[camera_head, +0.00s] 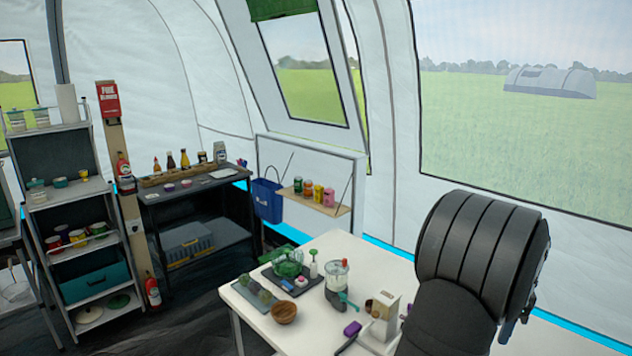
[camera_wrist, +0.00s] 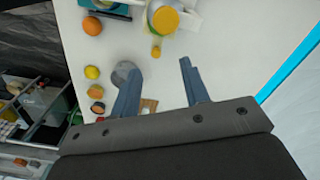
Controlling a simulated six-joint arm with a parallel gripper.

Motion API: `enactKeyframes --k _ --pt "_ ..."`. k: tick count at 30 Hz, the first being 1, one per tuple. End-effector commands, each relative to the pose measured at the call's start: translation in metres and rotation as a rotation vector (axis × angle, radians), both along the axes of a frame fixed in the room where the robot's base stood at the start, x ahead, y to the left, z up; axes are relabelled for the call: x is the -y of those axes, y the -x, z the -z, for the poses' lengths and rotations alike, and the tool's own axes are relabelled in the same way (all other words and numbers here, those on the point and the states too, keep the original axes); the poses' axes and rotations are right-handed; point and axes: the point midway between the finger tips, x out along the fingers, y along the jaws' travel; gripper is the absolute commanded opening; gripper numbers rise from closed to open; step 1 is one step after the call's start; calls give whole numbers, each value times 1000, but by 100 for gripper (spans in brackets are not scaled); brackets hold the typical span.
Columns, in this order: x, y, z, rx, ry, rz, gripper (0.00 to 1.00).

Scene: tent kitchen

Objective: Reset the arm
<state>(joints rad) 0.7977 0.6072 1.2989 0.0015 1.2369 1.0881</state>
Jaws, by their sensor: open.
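My gripper (camera_wrist: 160,66) shows in the wrist view with its two grey-blue fingers apart. It is open, and nothing is held between them. The white table (camera_wrist: 222,50) lies beneath the fingers, with bare surface between the tips. In the head view my dark arm fills the lower right, over the right part of the white table (camera_head: 330,245).
In the head view a wooden bowl (camera_head: 284,313), green basket (camera_head: 288,262), blender (camera_head: 337,275) and cream box (camera_head: 385,306) stand on the table. In the wrist view a lemon (camera_wrist: 92,72) and orange-topped jar (camera_wrist: 165,19) lie near the fingers. Tabletop at right is clear.

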Motion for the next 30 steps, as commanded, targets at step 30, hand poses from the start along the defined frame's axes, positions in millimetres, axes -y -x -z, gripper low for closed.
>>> enactKeyframes --k 30 --pt "-14 -14 -32 3 -2 -700 42"
